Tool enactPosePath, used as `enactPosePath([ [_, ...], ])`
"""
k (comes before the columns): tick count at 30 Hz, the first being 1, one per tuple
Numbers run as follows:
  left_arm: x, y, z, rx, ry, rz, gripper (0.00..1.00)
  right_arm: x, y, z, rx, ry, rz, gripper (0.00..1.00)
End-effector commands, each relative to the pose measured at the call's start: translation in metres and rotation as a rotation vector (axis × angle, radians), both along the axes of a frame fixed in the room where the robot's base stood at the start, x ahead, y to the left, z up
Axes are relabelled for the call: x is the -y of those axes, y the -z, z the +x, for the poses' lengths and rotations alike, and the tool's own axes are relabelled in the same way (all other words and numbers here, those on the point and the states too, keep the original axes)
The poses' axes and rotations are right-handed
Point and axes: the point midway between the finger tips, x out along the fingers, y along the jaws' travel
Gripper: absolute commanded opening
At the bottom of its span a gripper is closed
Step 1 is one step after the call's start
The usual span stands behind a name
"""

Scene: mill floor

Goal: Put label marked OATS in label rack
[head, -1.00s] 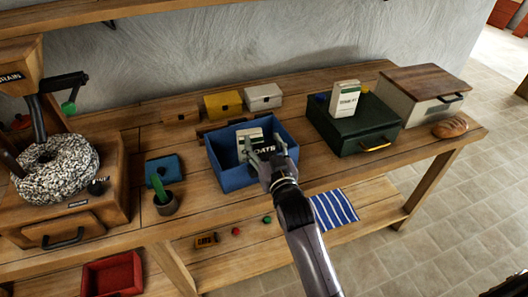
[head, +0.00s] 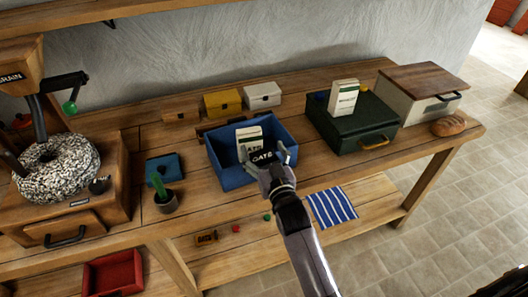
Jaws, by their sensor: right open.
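A small dark label marked OATS (head: 262,156) shows in white letters inside the blue open box (head: 232,180), in front of a white and green carton (head: 246,133). My right gripper (head: 270,160) is open at the front of this box, its fingers around the label's lower part. Whether they touch the label is too small to tell. A low dark wooden piece (head: 211,129) behind the blue box may be the label rack, but it is mostly hidden. My left gripper is not in view.
A green case (head: 350,132) with a carton (head: 343,97) on top stands to the right, beside a bread box (head: 424,92) and a loaf (head: 450,126). Yellow (head: 222,103) and white (head: 262,95) boxes stand behind.

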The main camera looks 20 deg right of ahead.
Motion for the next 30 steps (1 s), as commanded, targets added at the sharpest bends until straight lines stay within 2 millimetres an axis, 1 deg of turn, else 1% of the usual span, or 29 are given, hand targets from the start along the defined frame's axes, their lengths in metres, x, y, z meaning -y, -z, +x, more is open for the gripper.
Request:
enactPosePath([
  [5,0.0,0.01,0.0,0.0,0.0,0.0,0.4,0.0,0.006,0.0,0.003,0.0,0.0,0.77],
  [6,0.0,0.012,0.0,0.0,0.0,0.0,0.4,0.0,0.007,-0.003,0.002,0.0,0.0,0.77],
  [8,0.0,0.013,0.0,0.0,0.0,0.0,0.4,0.0,0.007,-0.015,0.0,0.0,0.0,0.77],
  [11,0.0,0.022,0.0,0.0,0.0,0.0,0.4,0.003,0.009,-0.037,0.001,0.0,-0.001,0.77],
  [13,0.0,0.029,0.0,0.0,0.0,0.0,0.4,0.006,0.009,-0.055,0.001,0.0,-0.001,0.77],
  [21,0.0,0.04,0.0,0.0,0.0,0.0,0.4,0.005,0.007,-0.121,0.0,0.0,0.001,0.77],
  [25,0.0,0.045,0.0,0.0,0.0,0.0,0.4,0.005,0.006,-0.146,0.0,0.0,0.001,0.77],
  [30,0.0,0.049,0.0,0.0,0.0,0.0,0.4,0.005,0.005,-0.167,0.001,0.0,0.001,0.77],
])
